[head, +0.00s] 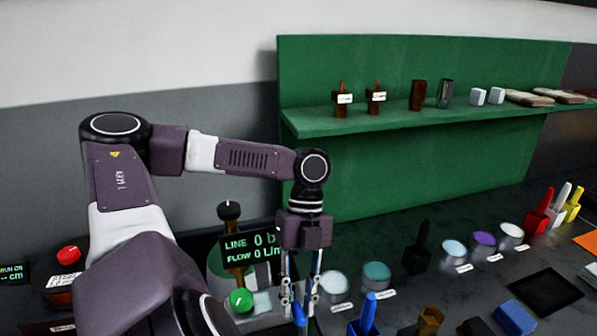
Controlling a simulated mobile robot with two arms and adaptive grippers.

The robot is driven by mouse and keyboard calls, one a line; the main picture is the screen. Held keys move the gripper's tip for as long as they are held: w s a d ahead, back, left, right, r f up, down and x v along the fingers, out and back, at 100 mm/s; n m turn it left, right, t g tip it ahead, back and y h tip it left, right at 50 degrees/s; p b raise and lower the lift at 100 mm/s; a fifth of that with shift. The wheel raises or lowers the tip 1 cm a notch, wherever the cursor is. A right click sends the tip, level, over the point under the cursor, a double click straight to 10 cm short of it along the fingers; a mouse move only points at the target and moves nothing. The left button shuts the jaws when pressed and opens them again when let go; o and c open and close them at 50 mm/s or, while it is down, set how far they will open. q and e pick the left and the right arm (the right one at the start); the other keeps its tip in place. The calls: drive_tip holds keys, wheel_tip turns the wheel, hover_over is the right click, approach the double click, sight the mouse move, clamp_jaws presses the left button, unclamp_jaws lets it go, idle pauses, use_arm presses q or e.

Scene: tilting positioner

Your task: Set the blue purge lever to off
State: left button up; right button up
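My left gripper (299,303) points down at the lower middle of the head view, its two slim fingers apart. A blue pointed handle (299,316), which looks like the purge lever, shows between and just below the fingertips. The fingers do not clearly touch it. Its lower end is cut off by the picture edge, so its setting and any off mark cannot be read. A second blue handle (368,312) stands upright in a blue block to the right. My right gripper is not in view.
Behind my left gripper stands a display (250,248) reading LINE and FLOW 0, partly covered, with a green knob (241,300) below. Round coloured containers (377,275) and a black handle (420,245) stand to the right. A green shelf (450,120) holds small items at the back.

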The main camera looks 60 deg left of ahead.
use_arm(q)
drive_tip(key=v, duration=0.7)
drive_tip(key=shift+r, duration=0.2)
drive_tip(key=shift+w+a, duration=0.1)
idle(0.4)
